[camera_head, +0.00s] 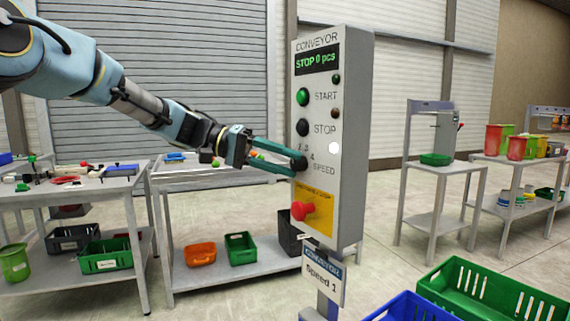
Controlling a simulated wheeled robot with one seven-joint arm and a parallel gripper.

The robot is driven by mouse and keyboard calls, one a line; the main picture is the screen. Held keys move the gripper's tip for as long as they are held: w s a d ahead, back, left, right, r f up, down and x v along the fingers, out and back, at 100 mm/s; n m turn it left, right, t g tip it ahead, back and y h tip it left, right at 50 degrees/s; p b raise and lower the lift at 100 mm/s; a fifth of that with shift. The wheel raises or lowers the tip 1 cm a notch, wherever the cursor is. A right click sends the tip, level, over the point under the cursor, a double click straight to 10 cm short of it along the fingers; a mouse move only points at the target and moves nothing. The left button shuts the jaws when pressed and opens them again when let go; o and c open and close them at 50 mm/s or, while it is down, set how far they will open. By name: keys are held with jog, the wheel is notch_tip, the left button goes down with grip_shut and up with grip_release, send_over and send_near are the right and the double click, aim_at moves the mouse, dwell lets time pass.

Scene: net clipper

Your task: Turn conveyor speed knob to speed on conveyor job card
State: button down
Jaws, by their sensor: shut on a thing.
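The grey conveyor control box (352,130) stands upright on a post at the centre. Its display (317,60) reads "STOP 0 pcs". The black speed knob (299,164) is on its front, left of the "SPEED" label and below the black stop button (302,128). My gripper (292,166) reaches in from the left, its teal fingers shut on the speed knob. The fingers hide part of the knob and its scale, so I cannot tell its setting. The conveyor job card (323,276) hangs below the box and reads "Speed 1".
A red emergency button (304,210) on a yellow plate sits just below the knob. The green start button (303,97) is above. A green crate (500,290) and a blue crate (410,308) stand at the lower right. Tables with bins are behind on both sides.

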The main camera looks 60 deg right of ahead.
jog(key=n+g, duration=0.1)
jog(key=g, duration=0.1)
jog(key=f+n+g+h+b, duration=0.1)
jog(key=n+g, duration=0.1)
jog(key=shift+w+n, duration=0.15)
jog(key=shift+n, duration=0.15)
jog(key=shift+f+n+g+h+b, duration=0.1)
jog(key=shift+n+g+h+b, duration=0.8)
jog(key=shift+n, duration=0.9)
jog(key=shift+h, duration=0.3)
jog(key=shift+s, duration=0.2)
jog(key=shift+c, duration=2.4)
grip_release()
jog(key=b+v, duration=0.2)
jog(key=v, duration=0.9)
jog(key=shift+d+f, duration=0.1)
jog(key=shift+d, duration=0.05)
